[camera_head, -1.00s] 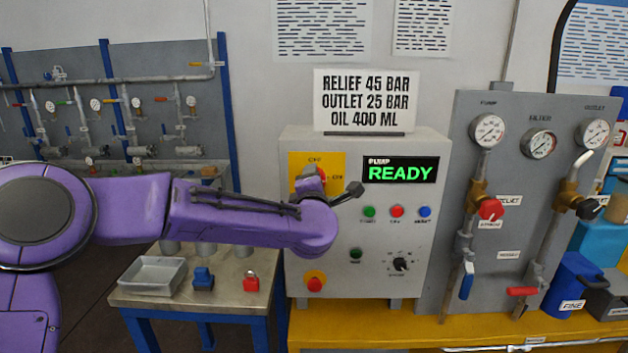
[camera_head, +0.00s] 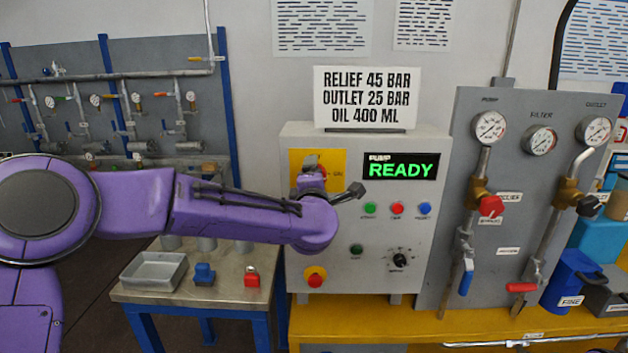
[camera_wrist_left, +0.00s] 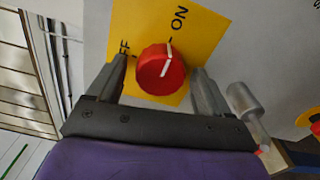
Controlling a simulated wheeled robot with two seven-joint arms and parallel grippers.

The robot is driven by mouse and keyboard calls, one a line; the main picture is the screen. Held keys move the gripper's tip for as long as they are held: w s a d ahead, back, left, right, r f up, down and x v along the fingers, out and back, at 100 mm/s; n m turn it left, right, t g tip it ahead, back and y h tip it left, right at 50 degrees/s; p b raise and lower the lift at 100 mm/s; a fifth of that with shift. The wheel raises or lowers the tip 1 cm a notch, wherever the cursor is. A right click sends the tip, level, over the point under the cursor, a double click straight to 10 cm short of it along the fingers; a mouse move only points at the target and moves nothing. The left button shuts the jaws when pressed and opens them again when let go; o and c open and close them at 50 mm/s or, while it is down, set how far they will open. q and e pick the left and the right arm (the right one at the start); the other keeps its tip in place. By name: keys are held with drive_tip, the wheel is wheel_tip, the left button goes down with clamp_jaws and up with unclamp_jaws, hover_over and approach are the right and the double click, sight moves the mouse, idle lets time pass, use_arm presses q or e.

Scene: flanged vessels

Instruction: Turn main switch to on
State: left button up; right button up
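The main switch is a red round knob (camera_wrist_left: 160,70) with a white line, on a yellow plate (camera_wrist_left: 205,40) marked OFF and ON. In the left wrist view, the line points up toward the ON side. My left gripper (camera_wrist_left: 158,66) is open, one finger on each side of the knob, with a visible gap on both sides. In the head view, the gripper (camera_head: 311,165) covers most of the knob (camera_head: 323,173); part of the yellow plate (camera_head: 335,160) shows. The pump display (camera_head: 401,168) reads READY in green. My right gripper is not in view.
The grey control box (camera_head: 330,255) also carries several small buttons, a black selector (camera_head: 400,260) and a red stop button (camera_head: 315,277). A gauge panel (camera_head: 515,180) stands to the right. A low table (camera_head: 225,294) with a tray (camera_head: 154,271) is below my arm.

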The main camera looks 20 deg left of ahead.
use_arm(q)
drive_tip(key=shift+s, duration=0.1)
drive_tip(key=b+v, duration=0.3)
drive_tip(key=v, duration=0.7)
drive_tip(key=shift+s, duration=0.2)
